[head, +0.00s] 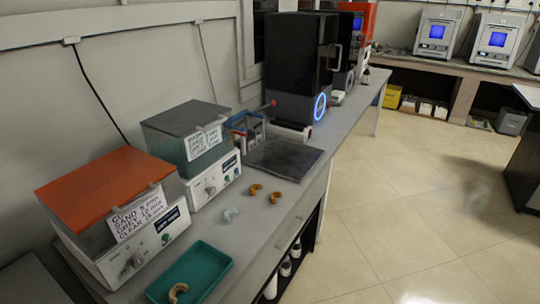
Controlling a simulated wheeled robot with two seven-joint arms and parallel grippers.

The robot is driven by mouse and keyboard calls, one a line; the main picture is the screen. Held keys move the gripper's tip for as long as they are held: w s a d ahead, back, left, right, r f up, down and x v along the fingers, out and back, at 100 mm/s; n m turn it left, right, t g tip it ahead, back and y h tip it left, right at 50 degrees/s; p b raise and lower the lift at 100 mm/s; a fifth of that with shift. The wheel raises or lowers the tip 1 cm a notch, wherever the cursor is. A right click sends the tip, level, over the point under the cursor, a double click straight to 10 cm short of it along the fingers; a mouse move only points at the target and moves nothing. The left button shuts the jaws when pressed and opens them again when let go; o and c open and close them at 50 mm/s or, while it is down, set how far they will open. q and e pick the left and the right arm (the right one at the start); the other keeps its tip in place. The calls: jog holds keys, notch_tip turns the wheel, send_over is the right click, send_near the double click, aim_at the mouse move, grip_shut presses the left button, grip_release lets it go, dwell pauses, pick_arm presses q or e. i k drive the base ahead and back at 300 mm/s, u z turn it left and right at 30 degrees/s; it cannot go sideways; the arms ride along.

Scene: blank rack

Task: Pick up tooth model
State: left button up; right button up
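Several small curved, arch-shaped pieces that look like tooth models lie on the grey bench (250,235). A tan tooth model (177,291) is in the teal tray (213,263) at the front. Another tan piece (200,250) lies beside the tray's far side. A pale blue tooth model (229,214) lies farther back. Two orange tooth models (255,189) and (275,197) lie close together near the dark plate. Neither of my grippers is in view.
Two white machines with an orange lid (105,187) and a grey lid (185,117) line the wall side. A dark flat plate (284,158) and a black machine (295,65) stand farther back. Bottles (271,286) sit below the bench. The tiled floor (410,190) at right is open.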

aim_at(272, 199)
jog(key=z, duration=1.35)
jog(key=i, duration=1.25)
jog(key=u, duration=2.7)
